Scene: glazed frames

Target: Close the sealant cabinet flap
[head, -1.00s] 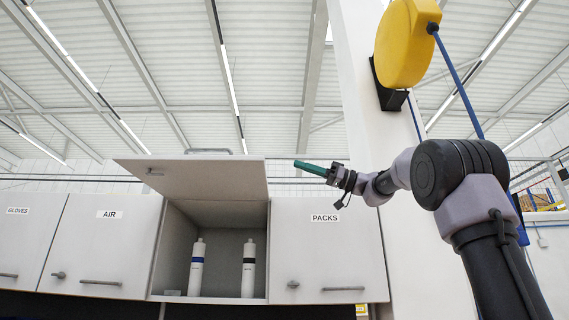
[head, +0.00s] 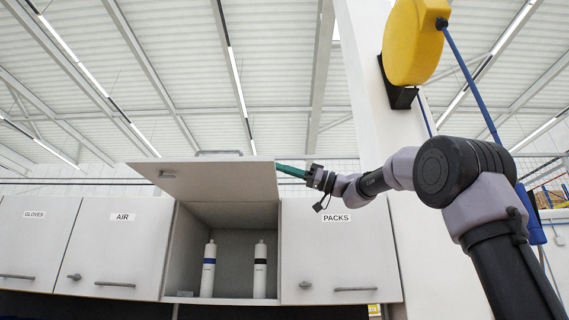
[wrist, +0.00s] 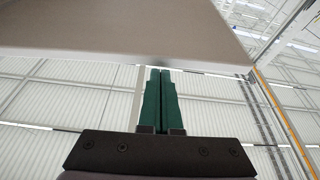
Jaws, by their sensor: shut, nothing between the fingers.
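The sealant cabinet flap (head: 215,182) is swung up and open in the head view, hinged at the top of an open compartment (head: 226,228). Two white sealant cartridges, one with a blue band (head: 208,272) and one with a dark band (head: 260,272), stand upright inside. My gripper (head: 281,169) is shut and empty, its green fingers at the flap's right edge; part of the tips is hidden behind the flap. In the wrist view the closed green fingers (wrist: 160,72) point up at the flap's edge (wrist: 120,30). I cannot tell whether they touch it.
Closed doors labelled GLOVES (head: 32,235), AIR (head: 122,240) and PACKS (head: 335,245) flank the open compartment. A yellow hose reel (head: 412,42) hangs on a white pillar (head: 362,90) to the right, its blue hose running down near my arm. The space above the cabinets is free.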

